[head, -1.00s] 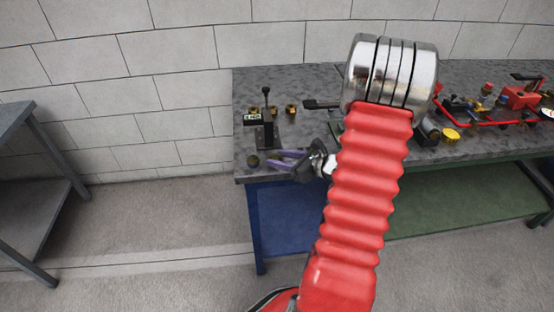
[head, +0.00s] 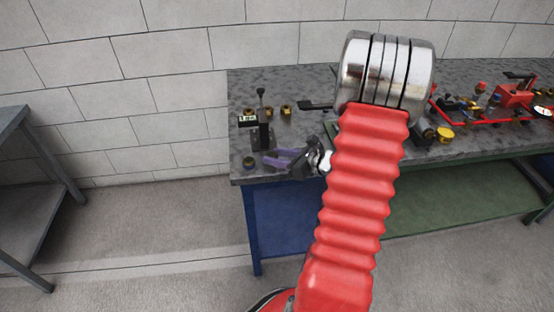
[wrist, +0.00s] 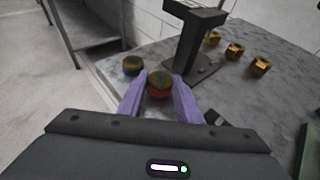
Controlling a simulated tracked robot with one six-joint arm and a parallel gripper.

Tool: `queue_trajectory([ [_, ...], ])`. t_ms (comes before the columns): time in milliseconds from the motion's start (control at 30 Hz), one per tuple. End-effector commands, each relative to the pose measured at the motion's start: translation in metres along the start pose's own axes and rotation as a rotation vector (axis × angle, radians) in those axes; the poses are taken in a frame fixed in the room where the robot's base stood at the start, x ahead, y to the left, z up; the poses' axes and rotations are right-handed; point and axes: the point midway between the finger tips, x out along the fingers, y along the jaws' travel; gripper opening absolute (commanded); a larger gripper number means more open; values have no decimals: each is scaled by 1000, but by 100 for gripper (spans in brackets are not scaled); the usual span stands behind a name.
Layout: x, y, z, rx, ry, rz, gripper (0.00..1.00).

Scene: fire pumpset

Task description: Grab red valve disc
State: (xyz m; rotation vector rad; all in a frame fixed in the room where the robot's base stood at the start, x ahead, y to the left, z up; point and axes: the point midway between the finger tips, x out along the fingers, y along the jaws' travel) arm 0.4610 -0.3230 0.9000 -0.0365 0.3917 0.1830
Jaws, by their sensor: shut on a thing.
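The red valve disc (wrist: 158,84) shows in the wrist view as a short round piece with a brass-coloured top and a red side. It sits between the purple fingers of my gripper (wrist: 159,78), near the tips, and the fingers are shut on it. In the head view my gripper (head: 272,160) is low over the left end of the bench, and the disc in it cannot be made out. A similar disc with a blue side (wrist: 132,65) stands just beyond the left fingertip. It also shows in the head view (head: 249,162).
A black stand with a small display (head: 262,132) rises just behind my gripper, close to the right finger in the wrist view. Several brass fittings (head: 286,110) stand behind it. The grey bench (head: 240,90) carries red pipework (head: 515,95) on the right.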

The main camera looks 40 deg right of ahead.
Motion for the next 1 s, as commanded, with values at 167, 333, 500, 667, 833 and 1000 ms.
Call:
queue_trajectory([
  [167, -9, 0, 23, -6, -2, -2, 3],
  [333, -19, 0, 47, -6, -2, -2, 3],
  [500, -28, 0, 67, -3, -1, -1, 3],
  [667, -32, 0, 78, -1, -1, 0, 3],
  [833, -33, 0, 80, -1, 0, 0, 3],
  [1000, -33, 0, 80, 0, 0, 0, 3],
])
